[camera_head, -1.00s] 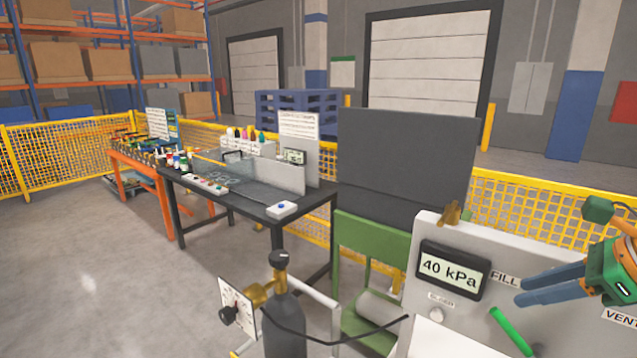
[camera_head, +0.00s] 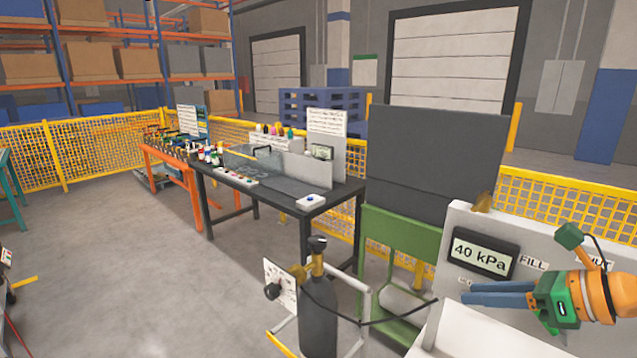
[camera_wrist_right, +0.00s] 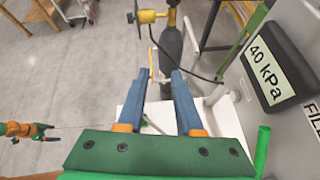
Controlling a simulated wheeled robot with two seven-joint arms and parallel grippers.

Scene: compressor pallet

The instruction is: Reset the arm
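My right gripper (camera_head: 467,293) is in front of the white panel (camera_head: 455,228), its blue fingers pointing left. In the right wrist view its two fingers (camera_wrist_right: 160,72) stand apart with nothing gripped between them. The panel's display (camera_head: 482,254) reads 40 kPa and also shows in the wrist view (camera_wrist_right: 270,62). A green bar (camera_wrist_right: 262,150) shows at the lower right of the wrist view, apart from the fingers. An orange and green gripper (camera_wrist_right: 25,130), likely my left one, is at the left edge of that view; its finger state is too small to tell.
A dark gas cylinder (camera_head: 318,318) with a valve and black hose stands left of the panel. A green stand (camera_head: 400,240) is behind it. A black workbench (camera_head: 270,192) and yellow mesh fence (camera_head: 95,152) are farther back.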

